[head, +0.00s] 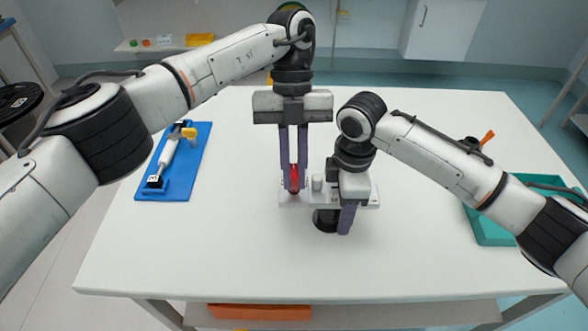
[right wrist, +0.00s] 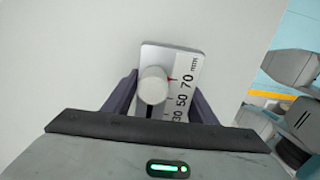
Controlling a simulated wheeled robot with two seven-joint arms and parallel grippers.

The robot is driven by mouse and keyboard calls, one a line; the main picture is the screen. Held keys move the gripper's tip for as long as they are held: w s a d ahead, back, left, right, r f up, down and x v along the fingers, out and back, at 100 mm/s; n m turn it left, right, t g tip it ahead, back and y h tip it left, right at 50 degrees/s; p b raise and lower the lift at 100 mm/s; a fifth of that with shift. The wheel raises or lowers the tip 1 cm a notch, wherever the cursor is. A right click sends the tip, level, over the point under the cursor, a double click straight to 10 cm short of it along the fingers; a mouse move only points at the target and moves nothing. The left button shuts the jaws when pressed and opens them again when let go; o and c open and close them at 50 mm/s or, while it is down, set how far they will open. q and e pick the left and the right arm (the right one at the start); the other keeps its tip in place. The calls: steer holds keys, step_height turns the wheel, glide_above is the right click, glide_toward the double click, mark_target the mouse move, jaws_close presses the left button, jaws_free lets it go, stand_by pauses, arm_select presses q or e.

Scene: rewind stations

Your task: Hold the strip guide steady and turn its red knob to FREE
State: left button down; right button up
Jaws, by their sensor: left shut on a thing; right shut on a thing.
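The strip guide (head: 369,199) is a pale plate on a dark round base (head: 325,222) near the middle of the white table. Its red knob (head: 295,180) stands at its left end, between the fingers of my left gripper (head: 294,184), which is shut on it from above. My right gripper (head: 347,218) is shut on the guide to the right of the knob. The right wrist view shows the guide's plate (right wrist: 190,62) between the fingers (right wrist: 161,103), with a white round post, a small red pointer and a millimetre scale. The FREE mark cannot be made out.
A blue board (head: 188,160) with a white cylinder and a yellow part lies at the table's left. A teal tray (head: 490,228) stands at the right edge, partly behind my right arm. The front of the table (head: 230,265) is clear. An orange bin (head: 260,312) sits below.

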mark_target(294, 170)
arm_select(q)
steer(key=shift+m, duration=0.5)
steer(key=c, duration=2)
jaws_free()
steer(key=shift+c, duration=0.2)
steer(key=shift+r, duration=0.1)
step_height(294, 170, up, 10)
steer(key=shift+f, duration=0.1)
